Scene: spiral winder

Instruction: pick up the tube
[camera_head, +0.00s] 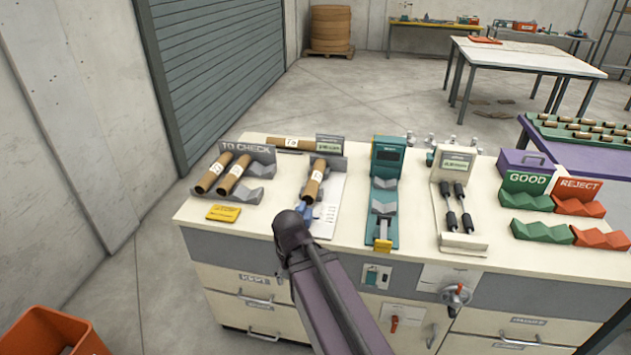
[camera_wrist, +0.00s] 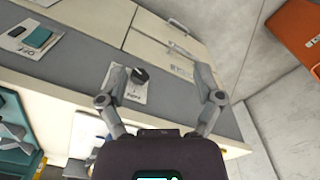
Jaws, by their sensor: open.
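Two brown cardboard tubes with white labels lie side by side in the grey "TO CHECK" rack (camera_head: 262,156), a left tube (camera_head: 214,173) and a right tube (camera_head: 234,174). Another tube (camera_head: 290,143) lies crosswise at the back edge of the bench. A further tube (camera_head: 316,180) lies on a grey holder in front of a small display. My gripper (camera_wrist: 164,92) is open in the wrist view, with no tube between its fingers. In the head view my wrist is at the bench's front edge, below that last tube, and the fingers cannot be clearly made out.
The bench (camera_head: 410,235) also bears a teal gauge (camera_head: 385,160), a grey display stand (camera_head: 455,165), green GOOD racks (camera_head: 525,200) and red REJECT racks (camera_head: 580,205). A yellow card (camera_head: 223,213) lies near the left front. Drawers and knobs line the front.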

